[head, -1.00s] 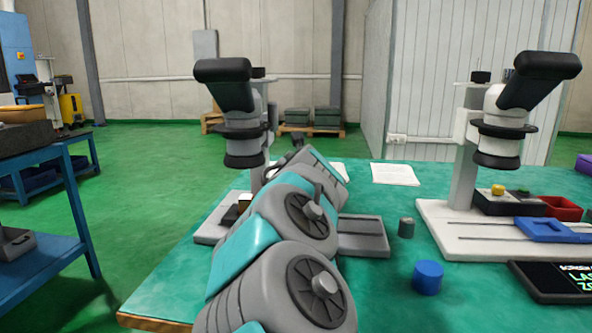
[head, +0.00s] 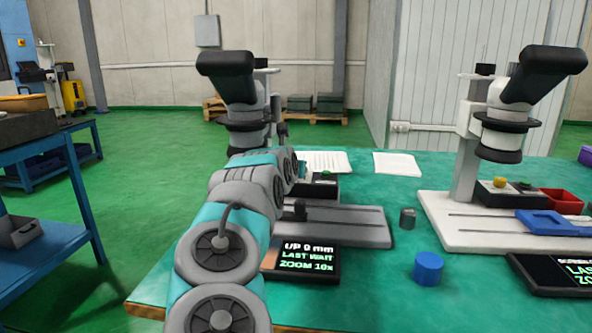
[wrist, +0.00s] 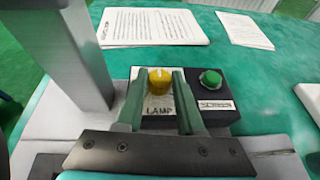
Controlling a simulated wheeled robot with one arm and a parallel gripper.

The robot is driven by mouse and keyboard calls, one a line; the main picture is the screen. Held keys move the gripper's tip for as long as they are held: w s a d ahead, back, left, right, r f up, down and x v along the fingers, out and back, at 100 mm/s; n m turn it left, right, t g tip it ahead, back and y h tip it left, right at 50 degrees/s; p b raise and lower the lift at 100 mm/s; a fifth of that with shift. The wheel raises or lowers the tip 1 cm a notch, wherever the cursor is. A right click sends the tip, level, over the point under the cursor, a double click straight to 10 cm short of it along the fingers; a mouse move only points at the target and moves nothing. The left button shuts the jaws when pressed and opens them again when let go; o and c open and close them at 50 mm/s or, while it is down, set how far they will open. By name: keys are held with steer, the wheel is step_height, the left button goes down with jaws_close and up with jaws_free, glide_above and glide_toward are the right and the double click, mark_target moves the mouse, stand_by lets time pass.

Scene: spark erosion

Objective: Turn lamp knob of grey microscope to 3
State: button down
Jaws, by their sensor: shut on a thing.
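The grey microscope (head: 236,88) stands at the left of the green table in the head view, partly hidden by my arm. Its dark control box (wrist: 218,118) fills the middle of the wrist view. The yellow lamp knob (wrist: 160,82) stands on the box above a "LAMP" label (wrist: 160,112). My gripper (wrist: 159,76) is shut on this knob, one green finger on each side. The scale around the knob is mostly hidden and its setting cannot be read.
A green button (wrist: 210,78) sits just right of the knob. A display (head: 308,262) reads "UP 0 mm, LAST WAIT, ZOOM 10x". A white microscope (head: 465,150), a blue cylinder (head: 428,269) and a grey cylinder (head: 408,219) stand to the right. Papers (head: 397,164) lie behind.

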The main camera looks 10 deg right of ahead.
steer(key=shift+r, duration=0.1)
stand_by(0.3)
steer(key=c, duration=0.5)
jaws_free()
steer(key=shift+s, duration=0.1)
